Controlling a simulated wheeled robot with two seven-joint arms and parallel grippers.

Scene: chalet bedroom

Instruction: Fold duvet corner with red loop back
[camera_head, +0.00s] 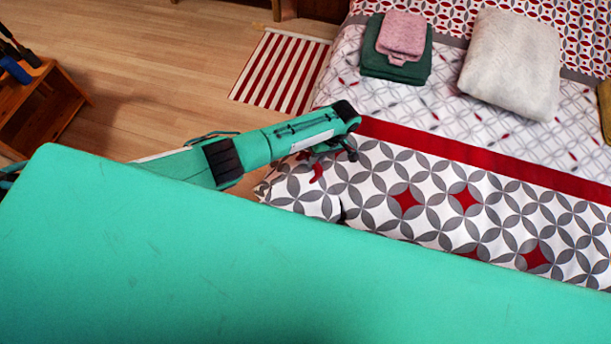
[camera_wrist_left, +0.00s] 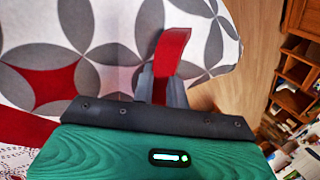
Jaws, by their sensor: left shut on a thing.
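The duvet (camera_head: 435,205) is white with grey petal circles and red diamonds, and has a red band (camera_head: 480,157) across it. Its near-left corner carries a red loop (camera_head: 317,172). My left gripper (camera_head: 337,150) is at this corner. In the left wrist view, the gripper (camera_wrist_left: 164,90) is shut on the red loop (camera_wrist_left: 174,45), which stands up between the fingers, with the patterned duvet (camera_wrist_left: 105,30) right behind it. My right gripper is not in view.
Folded pink (camera_head: 402,35) and green towels (camera_head: 397,70) and a white cushion (camera_head: 512,65) lie farther up the bed. A red-striped rug (camera_head: 280,72) lies on the wooden floor. A wooden shelf (camera_head: 45,110) stands at left. My teal body hides the foreground.

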